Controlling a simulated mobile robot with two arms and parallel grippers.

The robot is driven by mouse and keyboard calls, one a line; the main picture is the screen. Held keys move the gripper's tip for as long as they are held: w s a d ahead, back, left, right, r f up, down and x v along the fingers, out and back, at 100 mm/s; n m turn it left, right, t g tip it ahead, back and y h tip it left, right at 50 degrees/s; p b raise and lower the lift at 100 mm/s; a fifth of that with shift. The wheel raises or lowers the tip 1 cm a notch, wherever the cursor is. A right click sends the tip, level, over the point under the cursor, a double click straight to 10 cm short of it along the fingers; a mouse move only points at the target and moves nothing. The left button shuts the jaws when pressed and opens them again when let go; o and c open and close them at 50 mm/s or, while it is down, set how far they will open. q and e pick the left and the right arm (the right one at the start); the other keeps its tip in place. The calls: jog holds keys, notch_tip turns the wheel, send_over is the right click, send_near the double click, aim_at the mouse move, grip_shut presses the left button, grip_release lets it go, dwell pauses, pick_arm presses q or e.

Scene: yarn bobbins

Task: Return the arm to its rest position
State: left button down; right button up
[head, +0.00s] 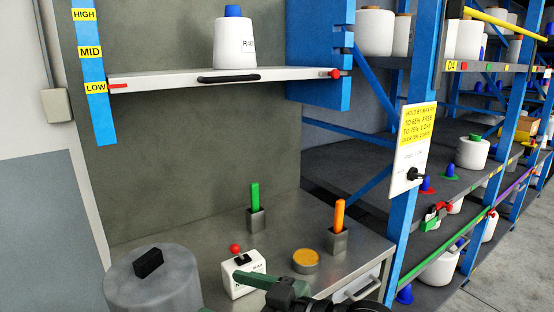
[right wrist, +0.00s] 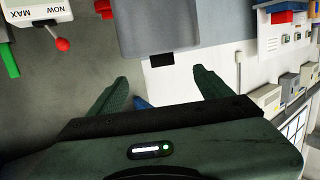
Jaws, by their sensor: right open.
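My right gripper (head: 222,294) is at the bottom of the head view, low at the near edge of the metal bench and partly cut off by the frame. In the right wrist view the right gripper (right wrist: 160,76) has its two green fingers wide apart with nothing between them. Beyond them is a grey drum (right wrist: 180,25) with a black handle. One finger passes in front of the white box (head: 243,272) with a red ball knob in the head view; whether they touch cannot be told. My left gripper is not in view.
On the metal bench (head: 290,225) stand a green stick (head: 255,197) and an orange stick (head: 340,214) in holders, and an orange disc (head: 306,261). The grey drum (head: 150,285) is at left. A shelf (head: 170,82) bears a white bobbin (head: 235,45). Blue racks are at right.

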jog(key=s+d+f+m+h, duration=0.35)
jog(key=d+f, duration=0.25)
jog(key=f, duration=0.3)
jog(key=s+d+f+m+h, duration=0.25)
jog(key=d+f+h, duration=0.35)
jog(key=f, duration=0.4)
jog(key=s+d+f+m+g+h, duration=0.2)
jog(key=s+d+f, duration=0.4)
jog(key=s+d, duration=0.2)
jog(key=s+d+f+m+g+h, duration=0.25)
jog(key=s+d+f, duration=0.25)
jog(key=s+d, duration=0.25)
notch_tip(320, 180, down, 27)
jog(key=s, duration=0.2)
jog(key=s+d+f+g, duration=0.2)
jog(key=s+d+f, duration=0.1)
jog(key=s+f, duration=1.2)
jog(key=shift+s, duration=0.45)
